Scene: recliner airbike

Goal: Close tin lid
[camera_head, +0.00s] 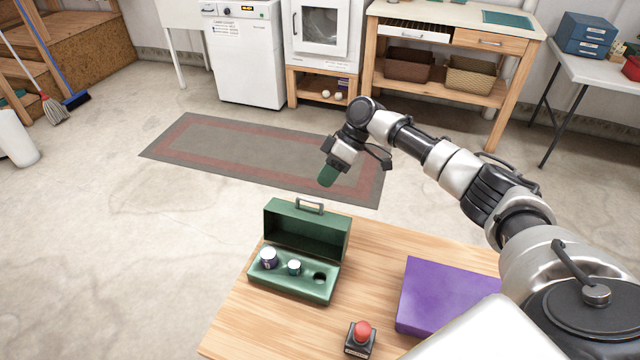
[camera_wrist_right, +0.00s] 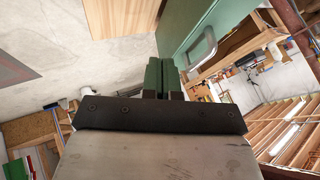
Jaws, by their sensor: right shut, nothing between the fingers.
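The green tin (camera_head: 292,287) stands on the wooden table with its lid (camera_head: 307,231) raised about upright at the back. A metal handle (camera_head: 310,206) is on the lid's top edge. My right gripper (camera_head: 327,177) is shut and empty, above and beyond the lid in the head view, apart from it there. In the right wrist view its green fingertips (camera_wrist_right: 162,75) are together, with the green lid (camera_wrist_right: 190,22) and its handle (camera_wrist_right: 203,48) just beyond to the right. My left gripper is not in view.
Two white-topped jars (camera_head: 268,258) sit in the tin beside an empty round hole. A purple box (camera_head: 450,297) and a red button on a dark base (camera_head: 361,338) are on the table (camera_head: 240,325). A rug (camera_head: 250,155) lies on the floor beyond.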

